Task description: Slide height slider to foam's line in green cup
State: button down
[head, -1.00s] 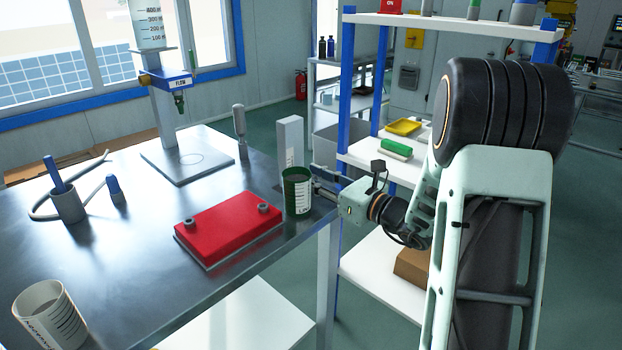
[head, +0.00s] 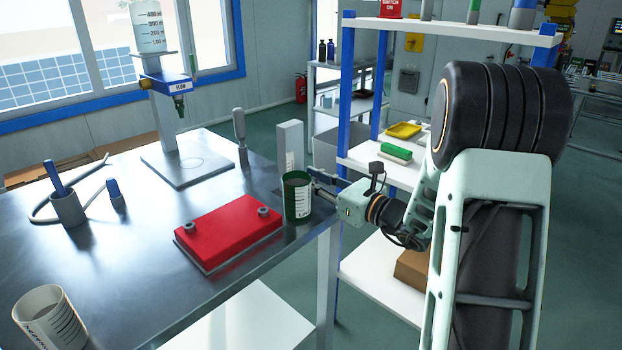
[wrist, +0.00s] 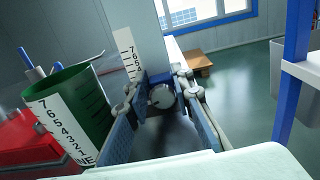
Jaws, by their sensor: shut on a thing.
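The green cup (head: 297,196) stands upright near the table's right edge, with a white number scale on its side. It also shows at the left of the wrist view (wrist: 85,100), its inside dark green; I cannot make out a foam line. Behind it a grey upright post (head: 291,138) carries a white scale, also seen in the wrist view (wrist: 130,55). My gripper (head: 318,183) is right of the cup, close to the post. In the wrist view my gripper (wrist: 165,103) is shut on a round grey knob (wrist: 162,96), apparently the height slider, largely hidden between the fingers.
A red block (head: 228,230) with two grey knobs lies left of the cup. A white cup (head: 50,318) is at the front left. A dispenser stand (head: 165,110) and a blue-handled tool in a holder (head: 68,208) stand farther back. A white shelf unit (head: 348,150) is at the right.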

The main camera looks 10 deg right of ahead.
aim_at(299, 157)
notch_tip(299, 157, up, 4)
jog(key=shift+r+p, duration=0.15)
jog(key=shift+p, duration=1.1)
jog(key=c, duration=2)
grip_release()
jog(key=shift+o, duration=0.2)
jog(key=shift+s, duration=0.1)
jog(key=v, duration=1.2)
